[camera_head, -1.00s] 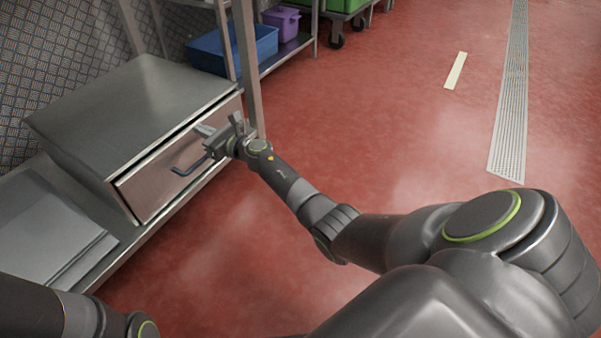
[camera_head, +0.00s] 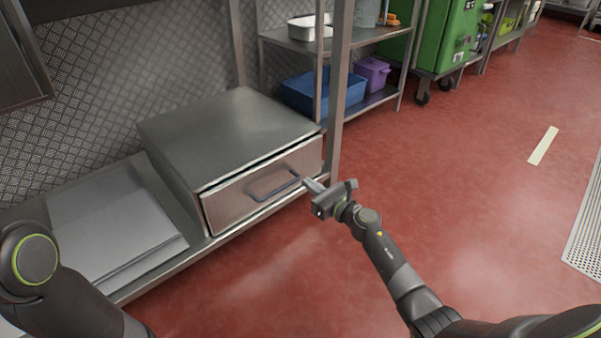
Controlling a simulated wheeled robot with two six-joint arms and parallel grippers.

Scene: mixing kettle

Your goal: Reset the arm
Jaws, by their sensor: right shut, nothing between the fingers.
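My right arm comes in from the bottom right. Its gripper (camera_head: 314,186) is shut and empty, just right of the handle (camera_head: 274,186) of a steel drawer unit (camera_head: 230,135). A small gap seems to part the gripper from the handle, but I cannot tell for sure. The drawer front (camera_head: 222,208) looks nearly closed, with a thin dark gap along its top edge. Part of my left arm shows at the lower left; its gripper is out of view.
The drawer unit stands on a low steel shelf (camera_head: 208,247) beside flat grey panels (camera_head: 110,215). A steel post (camera_head: 339,95) rises right behind it. A rack holds a blue bin (camera_head: 300,95) and a purple bin (camera_head: 372,75). Red floor (camera_head: 450,160) is open to the right.

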